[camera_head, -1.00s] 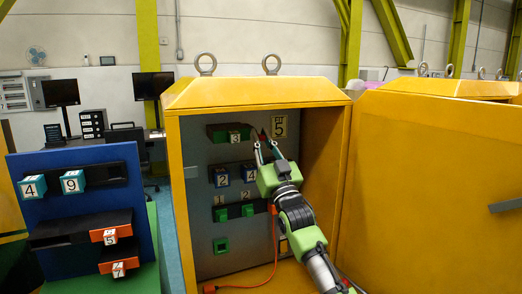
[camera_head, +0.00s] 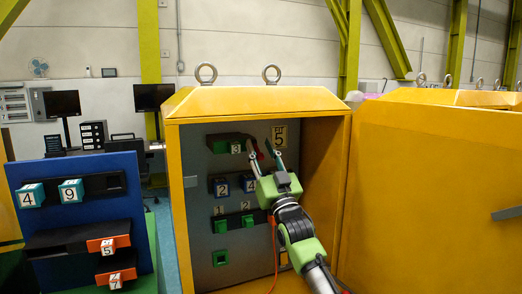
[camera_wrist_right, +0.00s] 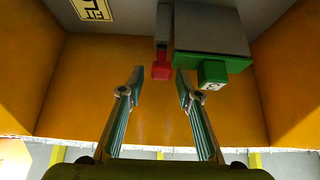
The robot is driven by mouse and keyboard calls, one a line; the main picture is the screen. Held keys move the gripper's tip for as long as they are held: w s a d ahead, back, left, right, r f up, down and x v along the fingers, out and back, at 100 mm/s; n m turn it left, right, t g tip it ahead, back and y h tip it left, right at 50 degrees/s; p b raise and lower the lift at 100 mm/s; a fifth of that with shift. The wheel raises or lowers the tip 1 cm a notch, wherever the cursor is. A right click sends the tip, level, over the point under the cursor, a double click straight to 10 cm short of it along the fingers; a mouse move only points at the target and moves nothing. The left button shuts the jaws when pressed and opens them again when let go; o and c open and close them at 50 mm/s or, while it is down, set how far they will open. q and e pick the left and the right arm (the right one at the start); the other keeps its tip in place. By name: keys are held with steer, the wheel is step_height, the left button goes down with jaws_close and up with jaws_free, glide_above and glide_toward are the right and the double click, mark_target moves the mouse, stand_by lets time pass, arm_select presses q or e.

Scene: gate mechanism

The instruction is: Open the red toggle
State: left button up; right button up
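The red toggle (camera_head: 259,153) is a small red piece at the top of the cabinet's inner panel, just right of the green block marked 3 (camera_head: 228,143). In the right wrist view the red toggle (camera_wrist_right: 161,71) hangs from a grey bar beside a green and grey block (camera_wrist_right: 212,72). My right gripper (camera_head: 264,153) is open in front of it. In the right wrist view its two fingertips (camera_wrist_right: 159,80) lie on either side of the toggle in the picture, with visible gaps. I cannot tell the exact depth between them. My left gripper is not in view.
The yellow cabinet (camera_head: 250,102) encloses the panel, with a side wall close to the right of my arm. Its open door (camera_head: 430,180) stands at the right. Blue and green numbered blocks sit lower on the panel. A blue board (camera_head: 85,218) with numbered blocks stands left.

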steer(key=v, duration=1.2)
